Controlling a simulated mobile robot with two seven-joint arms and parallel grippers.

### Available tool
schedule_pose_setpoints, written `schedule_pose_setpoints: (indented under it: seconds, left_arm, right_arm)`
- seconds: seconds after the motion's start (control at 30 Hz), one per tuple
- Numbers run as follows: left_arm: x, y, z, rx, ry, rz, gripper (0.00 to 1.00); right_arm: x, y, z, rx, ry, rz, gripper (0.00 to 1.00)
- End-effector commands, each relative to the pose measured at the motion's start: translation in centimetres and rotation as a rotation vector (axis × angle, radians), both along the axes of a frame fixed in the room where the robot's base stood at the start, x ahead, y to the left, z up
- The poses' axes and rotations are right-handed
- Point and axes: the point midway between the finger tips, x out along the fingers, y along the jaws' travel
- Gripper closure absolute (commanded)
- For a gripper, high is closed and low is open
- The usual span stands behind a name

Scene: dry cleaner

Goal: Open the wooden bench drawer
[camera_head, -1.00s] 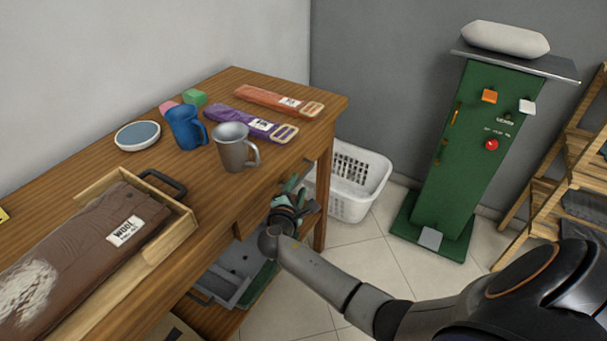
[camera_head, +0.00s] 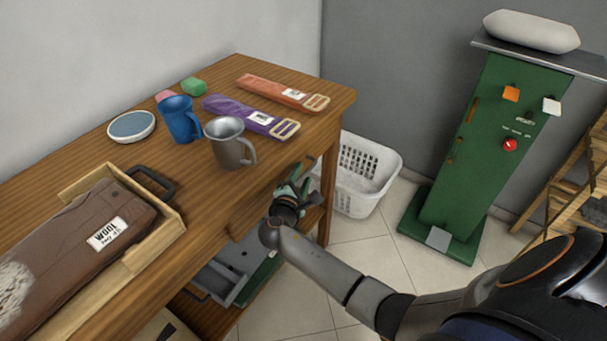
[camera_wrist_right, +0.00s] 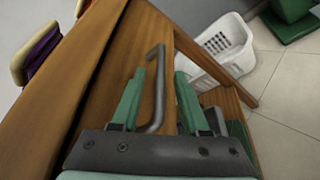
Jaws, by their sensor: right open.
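The wooden bench (camera_head: 190,165) stands on the left. Its drawer front (camera_head: 250,212) is below the top's front edge, partly hidden by my right gripper, and looks shut. In the right wrist view, the drawer front (camera_wrist_right: 128,52) carries a dark grey bar handle (camera_wrist_right: 156,90). My right gripper (camera_head: 297,178) is at the drawer front. In the wrist view its green fingers (camera_wrist_right: 160,78) are open, one on each side of the handle. I cannot tell whether either finger touches it. My left gripper is not in view.
On the bench top are a grey mug (camera_head: 227,147), a blue mug (camera_head: 180,122), two belts and a wooden tray (camera_head: 160,240) with a brown garment. Below is a grey bin (camera_head: 225,275). A white basket (camera_head: 362,180) and green press (camera_head: 465,150) stand right, with tiled floor between.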

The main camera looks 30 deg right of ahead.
Motion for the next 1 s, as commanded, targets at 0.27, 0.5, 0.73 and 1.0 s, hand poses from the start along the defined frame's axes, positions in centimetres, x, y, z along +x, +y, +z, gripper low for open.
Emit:
schedule_pose_setpoints:
  seconds: [0.27, 0.5, 0.73, 1.0]
  left_arm:
    - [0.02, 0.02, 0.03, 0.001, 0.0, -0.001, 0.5]
    - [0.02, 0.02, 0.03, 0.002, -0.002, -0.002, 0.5]
    - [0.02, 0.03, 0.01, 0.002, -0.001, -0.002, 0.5]
    - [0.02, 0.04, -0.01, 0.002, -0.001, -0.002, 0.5]
  right_arm:
    - [-0.02, 0.06, -0.02, 0.0, 0.0, 0.0, 0.55]
    - [-0.01, 0.05, -0.03, 0.0, 0.0, 0.0, 0.8]
    - [-0.02, 0.04, -0.02, 0.001, 0.001, -0.001, 1.0]
    - [-0.02, 0.03, -0.03, 0.001, 0.001, -0.001, 1.0]
